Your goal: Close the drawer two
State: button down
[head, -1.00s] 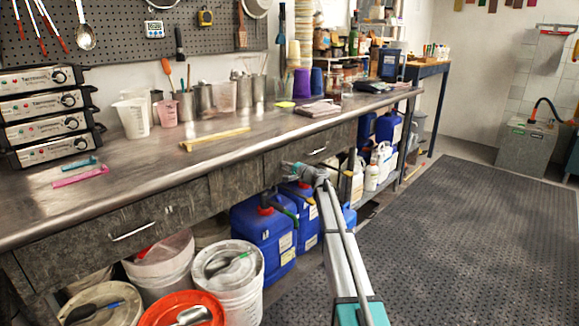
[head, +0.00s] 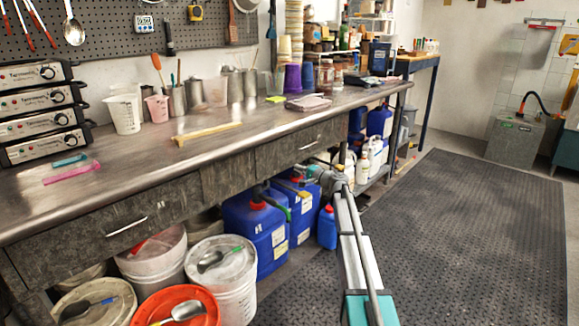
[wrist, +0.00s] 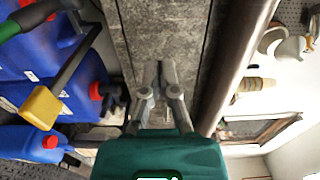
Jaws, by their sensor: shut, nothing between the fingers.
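The bench has a left drawer (head: 100,232) and a right drawer (head: 285,153), both with grey stone-like fronts and bar handles. No number shows, so I cannot tell which is drawer two. Neither drawer clearly stands out from the bench; a small gap cannot be judged. My gripper (head: 302,169) is just below the right drawer's handle (head: 307,146) in the head view. In the wrist view my gripper (wrist: 160,66) is shut and empty, its fingertips together in front of a grey panel (wrist: 150,30). Whether they touch it is unclear.
Blue jugs (head: 256,232) stand under the bench close to my gripper, also in the wrist view (wrist: 75,85). White buckets (head: 222,275) and a red-lidded bucket (head: 170,300) stand at front left. The dark floor mat (head: 460,225) is clear on the right.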

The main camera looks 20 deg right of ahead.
jog(key=shift+v, duration=1)
jog(key=s+a+f+n+g+h, duration=0.1)
jog(key=s+a+f+n+g, duration=0.4)
jog(key=s+a, duration=0.45)
jog(key=s+a+f+n+g+h, duration=0.1)
jog(key=s+a+f+n+g, duration=0.25)
jog(key=s+a+f, duration=0.6)
jog(key=s+d+f+n+g+h, duration=0.1)
jog(key=s+d+f+g+h, duration=0.2)
jog(key=s, duration=1)
jog(key=s+d+f+n+g+h, duration=0.15)
jog(key=s+g+h, duration=0.3)
jog(key=s, duration=0.85)
notch_tip(320, 180, up, 37)
jog(key=t+p, duration=0.1)
jog(key=p, duration=3.5)
jog(key=shift+w+a+p, duration=0.25)
jog(key=shift+a+p, duration=0.05)
jog(key=shift+p, duration=0.1)
